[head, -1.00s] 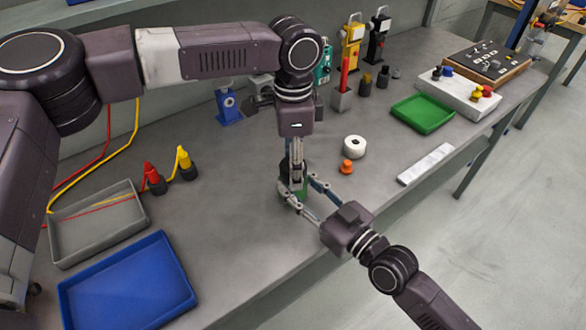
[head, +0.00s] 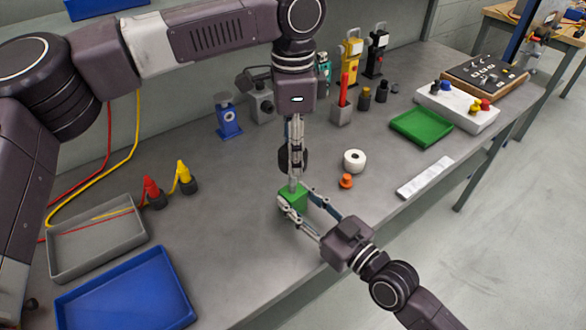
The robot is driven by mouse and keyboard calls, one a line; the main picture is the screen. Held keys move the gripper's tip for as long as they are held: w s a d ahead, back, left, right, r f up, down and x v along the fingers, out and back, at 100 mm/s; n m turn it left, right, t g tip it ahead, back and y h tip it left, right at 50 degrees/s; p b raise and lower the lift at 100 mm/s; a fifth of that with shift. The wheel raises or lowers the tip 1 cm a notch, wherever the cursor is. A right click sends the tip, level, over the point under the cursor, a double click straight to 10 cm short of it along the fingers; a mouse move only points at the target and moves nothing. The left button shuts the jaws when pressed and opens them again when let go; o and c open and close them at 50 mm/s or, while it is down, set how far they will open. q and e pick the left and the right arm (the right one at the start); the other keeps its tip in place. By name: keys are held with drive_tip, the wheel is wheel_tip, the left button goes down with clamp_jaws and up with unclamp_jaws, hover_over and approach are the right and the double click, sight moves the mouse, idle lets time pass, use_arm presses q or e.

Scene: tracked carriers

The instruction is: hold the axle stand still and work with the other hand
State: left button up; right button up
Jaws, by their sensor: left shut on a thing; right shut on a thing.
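The axle stand, a green block (head: 293,199) with a short pale axle rising from its top, stands on the bench near the front edge. My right gripper (head: 298,200) reaches in from the lower right and is shut on the green block, with one finger on each side. My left gripper (head: 294,152) points down directly above the stand. It is shut on a dark round wheel (head: 285,160), which is partly hidden by the fingers. The wheel is above the block; whether it is clear of the axle's tip cannot be told.
A white tape roll (head: 354,161) and an orange knob-like piece (head: 346,181) stand close by on the right. A green tray (head: 421,127) and a white strip (head: 425,177) lie farther right. Blue (head: 125,292) and grey (head: 97,238) trays are at left. Bare bench lies between.

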use_arm(q)
drive_tip(key=shift+r, duration=1.25)
use_arm(e)
drive_tip(key=o, duration=1.5)
